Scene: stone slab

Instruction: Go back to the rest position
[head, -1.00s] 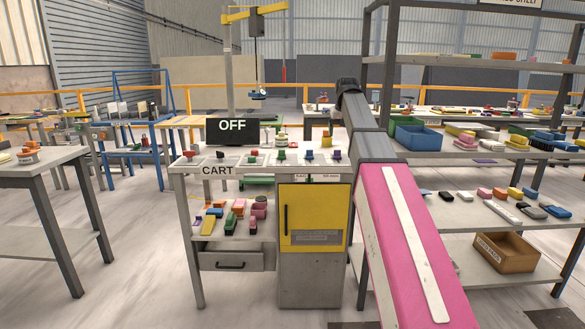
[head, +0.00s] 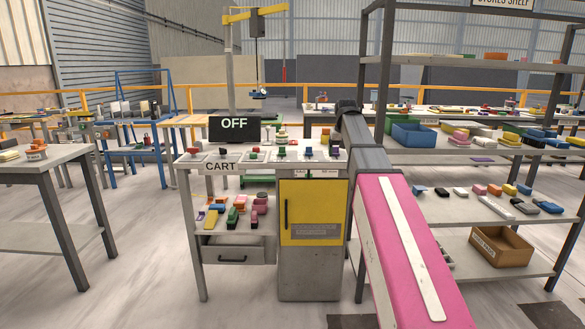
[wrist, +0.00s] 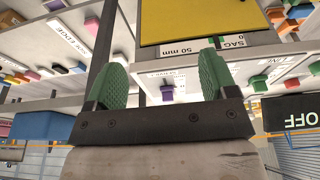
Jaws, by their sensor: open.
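My gripper (wrist: 162,72) shows in the wrist view with its two green finger pads spread wide. It is open and nothing sits between the pads. The wrist view is upside down and faces the cart's top edge, with the yellow door (wrist: 205,18) near the top of the picture. In the head view my pink arm link rises from the lower right and bends at a dark joint in front of the shelf's left post. The gripper itself does not show there. The grey cart (head: 221,167) stands left of the arm.
The cart top carries several coloured knobs and an OFF screen (head: 235,129). A stores shelf (head: 470,205) with bins and small parts stands close on the right. A table (head: 40,163) stands at the left. Open floor (head: 135,260) lies between table and cart.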

